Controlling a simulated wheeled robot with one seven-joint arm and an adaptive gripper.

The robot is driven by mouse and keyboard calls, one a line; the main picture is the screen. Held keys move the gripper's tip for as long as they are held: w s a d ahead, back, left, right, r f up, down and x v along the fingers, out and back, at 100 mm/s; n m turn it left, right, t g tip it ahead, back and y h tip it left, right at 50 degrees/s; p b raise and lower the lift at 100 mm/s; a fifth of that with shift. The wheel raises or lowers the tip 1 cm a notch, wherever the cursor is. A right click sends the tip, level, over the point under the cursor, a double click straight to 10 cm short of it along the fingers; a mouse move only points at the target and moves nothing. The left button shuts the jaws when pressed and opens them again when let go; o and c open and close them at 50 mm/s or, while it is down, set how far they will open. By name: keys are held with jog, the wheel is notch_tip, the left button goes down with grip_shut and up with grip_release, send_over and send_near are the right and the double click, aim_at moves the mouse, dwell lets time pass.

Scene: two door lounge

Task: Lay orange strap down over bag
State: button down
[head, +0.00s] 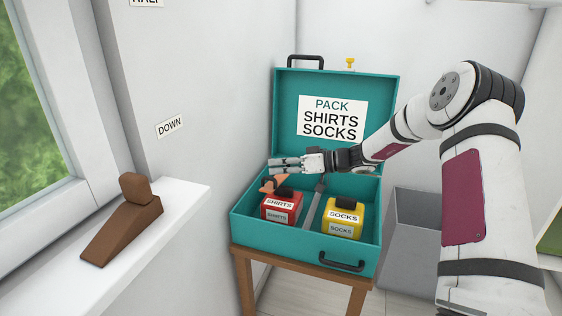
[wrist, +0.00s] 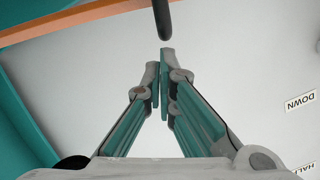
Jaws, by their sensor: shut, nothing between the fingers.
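The teal case (head: 250,225) stands open, with its lid (head: 385,100) upright at the back. An orange strap (head: 270,185) shows as a short piece near the left wall of the case, just below my gripper (head: 271,165). In the wrist view an orange band (wrist: 70,24) crosses the upper left beyond the fingertips. My gripper is shut and empty, pointing left above the left part of the case; its closed fingers (wrist: 164,55) also show in the wrist view. I cannot tell whether they touch the strap.
A red SHIRTS pack (head: 280,206) and a yellow SOCKS pack (head: 342,219) sit in the case, with a grey bar (head: 313,207) between them. The case is on a wooden stand (head: 300,261). A grey bin (head: 415,230) is to the right; a windowsill with a brown wedge (head: 118,232) is left.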

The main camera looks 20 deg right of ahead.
jog(key=shift+f, duration=0.15)
jog(key=f+b, duration=0.2)
jog(key=b, duration=0.1)
jog(key=s+f+n+b, duration=0.1)
jog(key=b, duration=0.1)
jog(key=shift+s+a+f, duration=0.1)
jog(key=shift+a+f, duration=0.25)
jog(key=shift+a, duration=0.05)
jog(key=f+b, duration=0.2)
jog(key=s+f+b, duration=0.1)
jog(key=shift+a+h+b, duration=0.3)
jog(key=shift+w+r, duration=0.1)
